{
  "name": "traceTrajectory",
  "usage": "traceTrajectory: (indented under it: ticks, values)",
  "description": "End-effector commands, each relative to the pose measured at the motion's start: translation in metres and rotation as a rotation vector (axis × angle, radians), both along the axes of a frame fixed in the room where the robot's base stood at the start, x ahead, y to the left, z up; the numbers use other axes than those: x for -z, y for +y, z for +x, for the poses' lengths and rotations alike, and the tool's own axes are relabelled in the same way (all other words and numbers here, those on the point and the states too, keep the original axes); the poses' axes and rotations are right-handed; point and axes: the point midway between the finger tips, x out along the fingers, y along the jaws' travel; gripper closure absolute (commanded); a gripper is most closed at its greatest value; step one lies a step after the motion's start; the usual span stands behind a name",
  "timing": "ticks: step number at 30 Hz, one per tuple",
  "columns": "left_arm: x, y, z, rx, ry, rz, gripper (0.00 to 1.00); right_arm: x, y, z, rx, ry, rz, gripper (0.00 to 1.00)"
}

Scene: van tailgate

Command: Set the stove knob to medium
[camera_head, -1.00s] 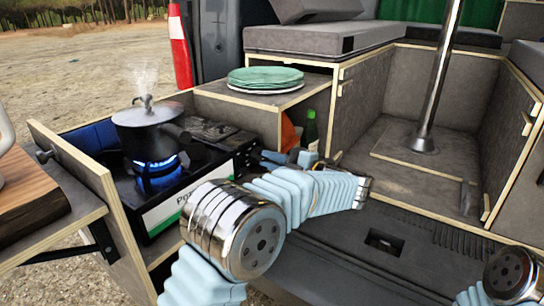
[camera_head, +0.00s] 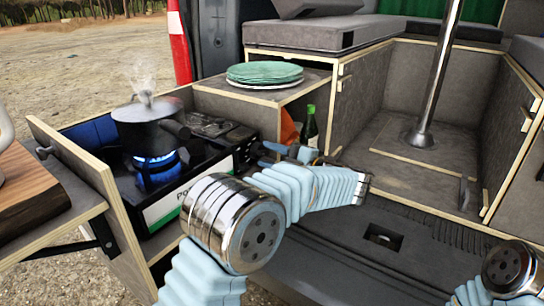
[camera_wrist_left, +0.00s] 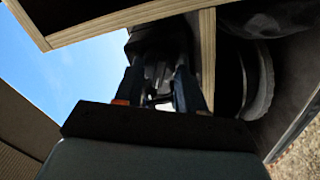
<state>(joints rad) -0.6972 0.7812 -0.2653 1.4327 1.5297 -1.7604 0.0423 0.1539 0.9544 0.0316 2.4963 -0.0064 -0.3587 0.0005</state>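The camping stove (camera_head: 190,190) sits in the pull-out box at the left of the head view, its white front panel facing me. A blue flame (camera_head: 155,160) burns under a dark, steaming pot (camera_head: 148,128). My left gripper (camera_head: 264,155) points left at the right end of the stove's front, where the knob is. The gripper hides the knob. In the left wrist view the two fingers (camera_wrist_left: 157,88) stand apart with dark, unclear parts between them. I cannot tell if they press on the knob. Only part of my right arm shows, at the lower right.
Green plates (camera_head: 265,73) are stacked on the cabinet beside the stove. A green bottle (camera_head: 310,128) stands in the open shelf behind my left gripper. A wooden board (camera_head: 30,190) lies on the side table at left. The van floor (camera_head: 400,170) at right is mostly clear.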

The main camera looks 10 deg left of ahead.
Motion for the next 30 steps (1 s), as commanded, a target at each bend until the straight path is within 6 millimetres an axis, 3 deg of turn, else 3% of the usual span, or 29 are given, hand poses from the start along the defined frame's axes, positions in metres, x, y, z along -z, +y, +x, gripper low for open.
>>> traceTrajectory:
  ticks: [8,21,30]
  values:
    - [0.001,-0.013,-0.004,0.002,-0.001,0.0,0.61,0.003,0.0,0.0,0.0,0.0,0.0,1.0]
    - [0.002,-0.106,-0.038,0.002,-0.001,0.0,0.61,0.015,-0.001,0.0,0.002,0.0,-0.001,1.0]
    - [0.0,-0.13,-0.047,0.001,0.0,0.0,0.61,0.016,-0.001,0.0,0.003,-0.001,-0.002,1.0]
